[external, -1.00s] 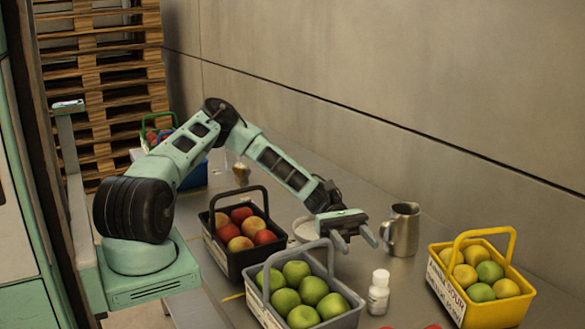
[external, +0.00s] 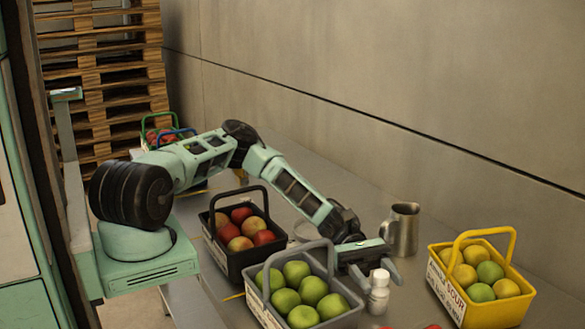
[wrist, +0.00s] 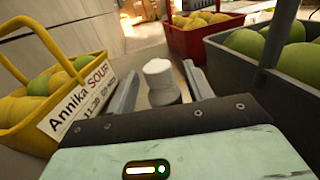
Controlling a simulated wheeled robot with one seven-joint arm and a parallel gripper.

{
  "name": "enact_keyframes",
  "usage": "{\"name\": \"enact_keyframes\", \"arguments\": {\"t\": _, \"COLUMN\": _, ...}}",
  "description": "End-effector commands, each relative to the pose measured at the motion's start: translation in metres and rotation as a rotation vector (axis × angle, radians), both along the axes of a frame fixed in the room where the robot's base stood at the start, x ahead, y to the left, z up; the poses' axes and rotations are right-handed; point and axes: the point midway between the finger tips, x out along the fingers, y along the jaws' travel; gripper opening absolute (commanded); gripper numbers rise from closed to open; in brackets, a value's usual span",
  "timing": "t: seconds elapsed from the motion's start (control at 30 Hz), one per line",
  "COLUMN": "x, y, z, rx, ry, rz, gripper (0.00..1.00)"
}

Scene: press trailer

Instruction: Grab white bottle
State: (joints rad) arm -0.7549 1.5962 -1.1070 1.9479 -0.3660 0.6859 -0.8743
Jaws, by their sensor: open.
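The white bottle (external: 378,293) stands upright on the grey table, right of the grey basket of green apples. My gripper (external: 379,278) is open and low over the table at the bottle. In the wrist view the bottle (wrist: 160,80) shows between the two fingers of my gripper (wrist: 160,84), with its white cap toward the far end of the fingers.
A grey basket (external: 338,306) of green apples stands close on the left. A metal pitcher (external: 404,232) stands behind the bottle. A yellow basket (external: 462,308) of fruit is at the right. A black basket (external: 240,262) of red apples is farther left.

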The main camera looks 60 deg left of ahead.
Motion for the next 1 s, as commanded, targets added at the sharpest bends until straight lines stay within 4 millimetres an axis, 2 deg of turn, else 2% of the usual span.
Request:
{"name": "enact_keyframes", "arguments": {"t": 0.1, "x": -0.0024, "y": -0.0086, "z": 0.0006, "rx": -0.001, "ry": 0.0, "rz": -0.001, "gripper": 0.52}}
{"name": "enact_keyframes", "arguments": {"t": 0.33, "x": -0.0023, "y": -0.0094, "z": -0.0003, "rx": 0.0, "ry": 0.0, "rz": 0.0, "gripper": 0.52}}
{"name": "enact_keyframes", "arguments": {"t": 0.5, "x": -0.0024, "y": -0.0092, "z": -0.0003, "rx": 0.0, "ry": 0.0, "rz": 0.0, "gripper": 0.04}}
{"name": "enact_keyframes", "arguments": {"t": 0.53, "x": -0.0024, "y": -0.0092, "z": -0.0003, "rx": 0.0, "ry": 0.001, "rz": 0.0, "gripper": 0.01}}
{"name": "enact_keyframes", "arguments": {"t": 1.0, "x": -0.0022, "y": -0.009, "z": 0.0035, "rx": 0.0, "ry": 0.0, "rz": 0.0, "gripper": 0.0}}
